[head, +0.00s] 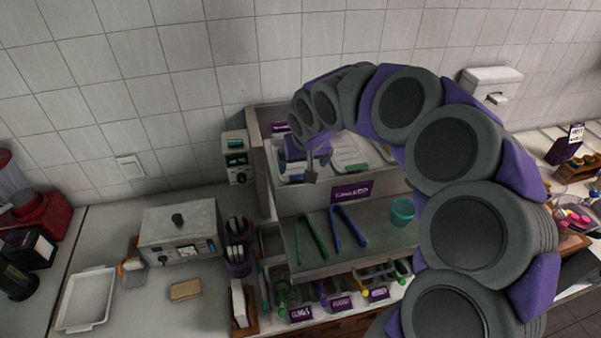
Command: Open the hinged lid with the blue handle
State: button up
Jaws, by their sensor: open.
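My gripper (311,176) hangs over the left part of a row of pale topping containers (347,153) at the back of the grey station. Its fingers look small and point down. My arm curves in from the lower right and covers part of the row. One container shows a green handle or edge and another, further right, shows yellow. Whether the gripper touches a lid cannot be told.
Green tongs (312,238) and blue tongs (348,228) lie on the station's shelf (380,236) beside a teal cup (402,211). Utensils with purple labels hang in front. A metal box (179,232) and a white tray (86,299) stand on the left counter.

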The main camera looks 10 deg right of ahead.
aim_at(300, 175)
jog(key=x, duration=0.7)
jog(key=shift+w+d+f, duration=0.1)
jog(key=c, duration=1.4)
jog(key=shift+p, duration=0.35)
